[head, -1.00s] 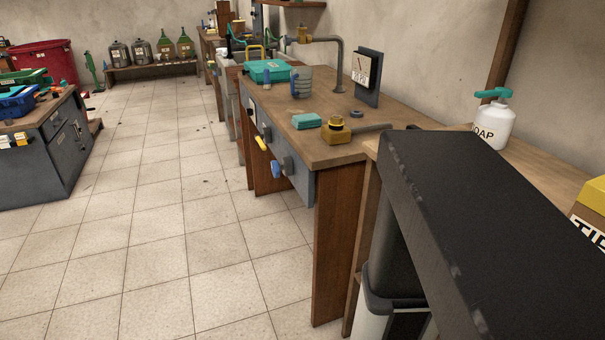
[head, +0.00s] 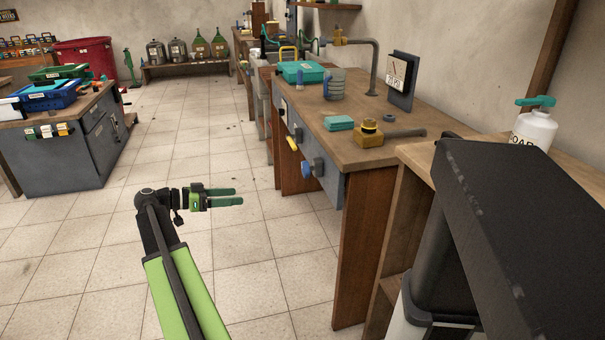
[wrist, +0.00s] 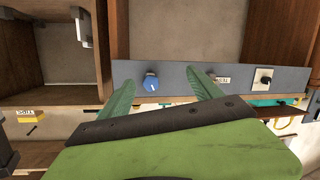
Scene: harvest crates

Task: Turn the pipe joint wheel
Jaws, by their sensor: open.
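A yellow fitting (head: 370,134) with a dark round top and a grey pipe lies on the wooden bench; it looks like the pipe joint, but I cannot tell for sure which part is its wheel. A blue knob (head: 307,169) sits on the grey panel on the bench front and also shows in the wrist view (wrist: 151,82). My gripper (head: 240,196) is open and empty over the floor, left of the bench, with its green fingers pointing right. In the wrist view its fingers (wrist: 162,72) show in front of the panel, apart from the blue knob.
The bench (head: 310,105) also holds a teal block (head: 339,123), a grey mug (head: 335,84), a teal box (head: 302,70) and a gauge (head: 401,80). A workbench (head: 66,155) stands left. The tiled floor between is clear.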

